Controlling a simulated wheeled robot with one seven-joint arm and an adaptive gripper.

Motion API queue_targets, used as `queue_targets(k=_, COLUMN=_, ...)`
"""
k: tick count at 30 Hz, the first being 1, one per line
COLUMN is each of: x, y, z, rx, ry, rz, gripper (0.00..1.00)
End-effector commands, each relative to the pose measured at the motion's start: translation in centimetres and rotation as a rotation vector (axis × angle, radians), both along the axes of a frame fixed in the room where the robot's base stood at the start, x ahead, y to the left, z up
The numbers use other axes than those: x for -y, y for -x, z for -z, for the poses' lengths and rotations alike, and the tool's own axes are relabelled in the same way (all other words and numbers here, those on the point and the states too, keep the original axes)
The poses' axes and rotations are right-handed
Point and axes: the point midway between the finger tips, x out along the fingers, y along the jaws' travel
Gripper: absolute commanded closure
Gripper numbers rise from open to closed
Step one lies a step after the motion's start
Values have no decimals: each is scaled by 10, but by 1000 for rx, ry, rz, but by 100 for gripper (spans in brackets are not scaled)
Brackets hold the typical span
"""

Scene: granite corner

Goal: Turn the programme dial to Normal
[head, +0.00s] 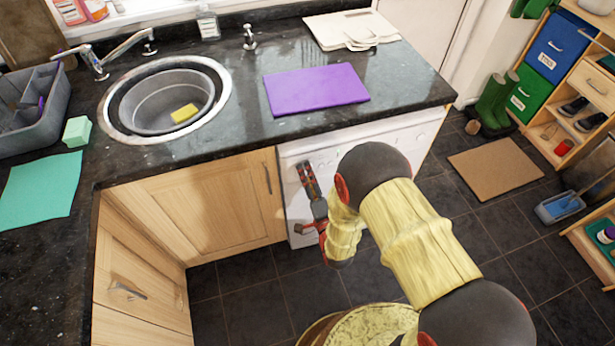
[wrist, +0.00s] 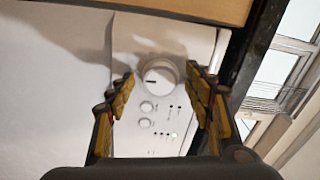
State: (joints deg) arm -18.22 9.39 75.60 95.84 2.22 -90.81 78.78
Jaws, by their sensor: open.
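The programme dial (wrist: 160,76) is a round white knob with a dark pointer mark on the appliance's control panel in the wrist view. Its label words are too small to read. My gripper (wrist: 160,82) is open, with one yellow-padded finger to each side of the dial, and the gap between them looks empty. I cannot tell how near the fingertips are to the panel. In the head view my gripper (head: 308,178) is at the front of the white appliance (head: 292,160), under the counter. The dial is hidden there by my arm.
The dark counter (head: 235,150) overhangs the appliance and bears a purple board (head: 316,90). A wooden cupboard (head: 215,215) stands left of it. The tiled floor in front is clear.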

Motion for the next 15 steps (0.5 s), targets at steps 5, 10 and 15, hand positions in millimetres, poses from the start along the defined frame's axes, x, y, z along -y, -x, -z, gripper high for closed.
queue_targets(k=5, x=0, y=0, z=0, rx=0, ry=0, rz=-1, gripper=47)
queue_targets(k=10, x=1, y=5, z=0, rx=-1, ry=0, rz=-1, gripper=47)
queue_targets(k=15, x=8, y=29, z=1, rx=-2, ry=1, rz=-1, gripper=47)
